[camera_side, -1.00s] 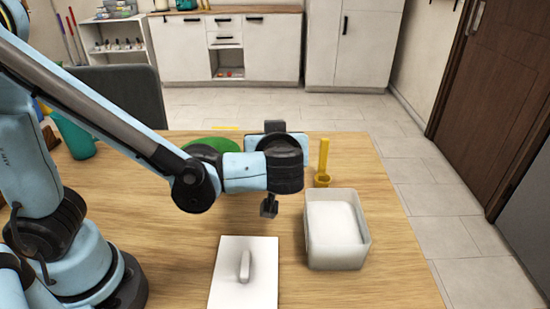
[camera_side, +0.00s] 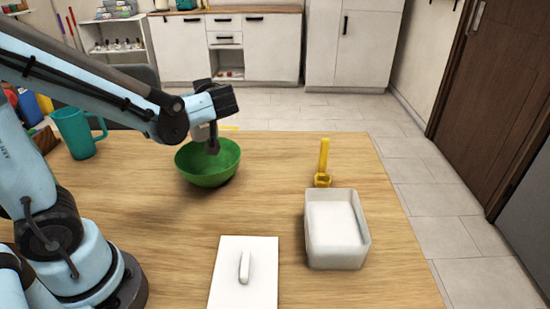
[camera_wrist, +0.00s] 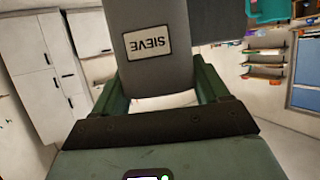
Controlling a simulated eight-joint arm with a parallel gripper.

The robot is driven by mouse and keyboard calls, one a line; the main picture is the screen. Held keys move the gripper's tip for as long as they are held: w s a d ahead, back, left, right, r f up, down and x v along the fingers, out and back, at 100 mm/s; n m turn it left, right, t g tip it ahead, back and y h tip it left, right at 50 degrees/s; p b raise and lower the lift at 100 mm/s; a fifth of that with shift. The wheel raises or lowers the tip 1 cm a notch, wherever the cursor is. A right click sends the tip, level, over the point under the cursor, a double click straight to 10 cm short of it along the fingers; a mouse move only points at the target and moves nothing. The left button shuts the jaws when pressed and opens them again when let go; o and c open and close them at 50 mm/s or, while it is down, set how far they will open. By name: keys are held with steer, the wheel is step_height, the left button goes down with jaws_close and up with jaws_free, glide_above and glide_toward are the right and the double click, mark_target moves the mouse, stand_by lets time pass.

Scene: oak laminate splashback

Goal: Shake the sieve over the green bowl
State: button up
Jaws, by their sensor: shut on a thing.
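The green bowl (camera_side: 208,170) stands upright on the table, left of centre at the back in the side view. My gripper (camera_wrist: 163,85) is shut on a grey part of the sieve (camera_wrist: 153,70), between its two green fingers in the wrist view. This part bears a label reading SIEVE, upside down. In the side view my wrist is over the bowl, with a short dark piece hanging above its opening. I cannot tell there whether that piece is sieve or gripper.
A white tub (camera_side: 338,256) with white contents stands at the right. A yellow scoop (camera_side: 323,165) is just behind it. A white lid with a handle (camera_side: 226,290) lies at the front. A teal jug (camera_side: 73,134) stands at the left. The table middle is clear.

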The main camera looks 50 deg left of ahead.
steer(key=shift+f, duration=1.9)
steer(key=shift+d, duration=0.15)
steer(key=shift+d, duration=0.7)
steer(key=shift+a, duration=1.6)
steer(key=d, duration=0.3)
steer(key=shift+d, duration=0.15)
steer(key=shift+r, duration=0.1)
steer(key=shift+r, duration=2.4)
